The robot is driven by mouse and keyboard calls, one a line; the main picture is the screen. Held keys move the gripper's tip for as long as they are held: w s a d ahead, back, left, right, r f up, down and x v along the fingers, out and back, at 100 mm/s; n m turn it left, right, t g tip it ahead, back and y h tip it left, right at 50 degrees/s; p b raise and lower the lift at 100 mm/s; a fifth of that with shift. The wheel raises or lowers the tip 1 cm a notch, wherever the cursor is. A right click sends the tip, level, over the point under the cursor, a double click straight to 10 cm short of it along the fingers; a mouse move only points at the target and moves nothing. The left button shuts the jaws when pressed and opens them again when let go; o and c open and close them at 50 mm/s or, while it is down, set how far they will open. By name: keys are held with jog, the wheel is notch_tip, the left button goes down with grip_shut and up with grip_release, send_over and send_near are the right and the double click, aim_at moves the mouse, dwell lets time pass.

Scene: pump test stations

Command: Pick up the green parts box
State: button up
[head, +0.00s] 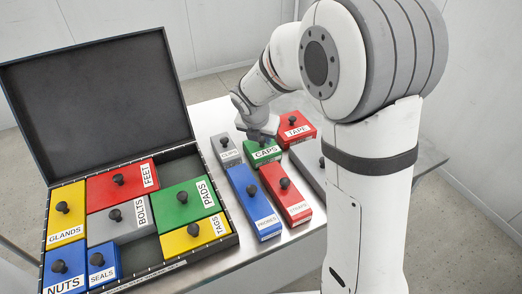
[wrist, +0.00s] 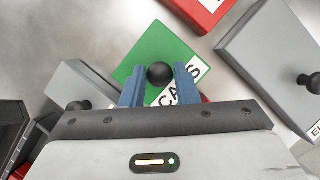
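A green box labelled CAPS (head: 265,155) lies on the metal table, with a black ball knob on top. It also shows in the wrist view (wrist: 140,56), its label partly covered by a finger. My gripper (head: 262,138) is right over this box and hides part of its top in the head view. In the wrist view, the two blue fingers of my gripper (wrist: 160,82) stand apart on either side of the black knob (wrist: 160,75). They look open; contact with the knob cannot be made out. Another green box, PADS (head: 188,206), sits in the open case.
Close around CAPS are the red TAPE box (head: 298,128), a grey box (head: 225,151), a blue PROBES box (head: 252,205), a red box (head: 286,195) and another grey box (head: 309,165). The open black case (head: 167,270) holds several labelled boxes at left and has bare space.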

grip_shut()
